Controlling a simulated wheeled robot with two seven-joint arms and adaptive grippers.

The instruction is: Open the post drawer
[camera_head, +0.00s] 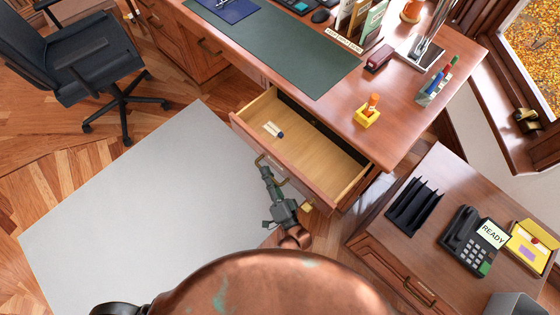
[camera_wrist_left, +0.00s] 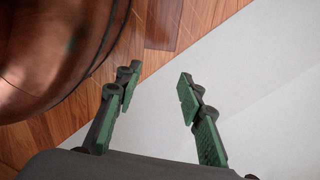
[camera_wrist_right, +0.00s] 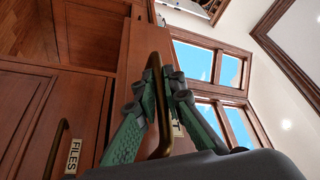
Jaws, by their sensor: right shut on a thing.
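The wooden drawer (camera_head: 320,150) under the desk's right end stands pulled out, with its pale inside showing. A small white and dark blue item (camera_head: 273,130) lies in it. My right gripper (camera_head: 266,172) is at the drawer front and shut on its brass handle. The right wrist view shows the brass handle (camera_wrist_right: 164,125) between the closed green fingers (camera_wrist_right: 160,78). A label (camera_wrist_right: 177,130) behind them is mostly hidden, with only a final T readable. My left gripper (camera_wrist_left: 158,85) is open and empty above the floor in the left wrist view.
A FILES label (camera_wrist_right: 74,156) marks another front with its own handle. A side cabinet (camera_head: 376,235) with a telephone (camera_head: 465,240) and a black rack (camera_head: 414,205) stands close right of the drawer. The pale rug (camera_head: 130,215) is clear; an office chair (camera_head: 85,60) stands left.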

